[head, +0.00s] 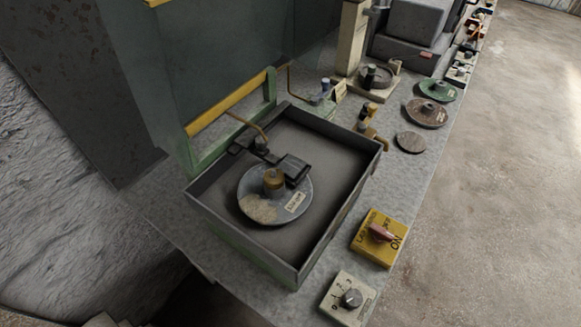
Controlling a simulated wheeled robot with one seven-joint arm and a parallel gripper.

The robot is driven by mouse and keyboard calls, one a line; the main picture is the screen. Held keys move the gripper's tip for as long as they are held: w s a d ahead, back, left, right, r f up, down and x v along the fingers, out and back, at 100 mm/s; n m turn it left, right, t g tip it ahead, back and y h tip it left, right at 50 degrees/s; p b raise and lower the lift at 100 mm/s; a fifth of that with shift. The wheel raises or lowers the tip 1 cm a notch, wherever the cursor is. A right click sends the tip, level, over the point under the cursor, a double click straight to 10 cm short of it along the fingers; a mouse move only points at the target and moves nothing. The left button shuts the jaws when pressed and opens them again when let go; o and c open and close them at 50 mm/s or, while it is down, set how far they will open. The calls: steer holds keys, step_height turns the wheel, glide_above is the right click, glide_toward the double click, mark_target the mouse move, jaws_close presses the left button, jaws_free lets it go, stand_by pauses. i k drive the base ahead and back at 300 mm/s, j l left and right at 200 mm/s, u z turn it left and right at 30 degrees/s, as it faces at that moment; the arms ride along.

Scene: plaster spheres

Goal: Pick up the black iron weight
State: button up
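A black block (294,169), which looks like the black iron weight, lies in the open metal tray (325,232). It sits at the upper right edge of a round grey disc (256,209) and overlaps its rim. A dark bar (268,156) runs up to its left side; I cannot tell whether the two are joined. A brass-coloured piece (273,181) stands on the disc, just left of and below the block. The disc has a paper label and a pale patch. My gripper is not in view.
The tray's raised walls surround the disc. A yellow switch box (381,237) and a grey knob box (348,299) stand on the bench at lower right. Round discs (427,112) line the right edge. A green frame with a yellow bar (228,103) stands behind the tray. Open floor (490,200) lies right.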

mark_target(363, 114)
steer(key=i+l+u, duration=0.1)
steer(key=l, duration=0.9)
steer(key=i+l+u, duration=0.1)
steer(key=i+l, duration=0.25)
steer(key=l, duration=0.25)
steer(key=i+l+u, duration=0.15)
steer(key=l, duration=0.2)
steer(key=i+l+u, duration=0.1)
steer(key=l, duration=0.2)
steer(key=i+l, duration=0.2)
steer(key=l, duration=0.15)
steer(key=i+l+u, duration=0.15)
steer(key=l, duration=0.2)
steer(key=i+l+u, duration=0.15)
steer(key=i+l, duration=0.4)
steer(key=i, duration=0.1)
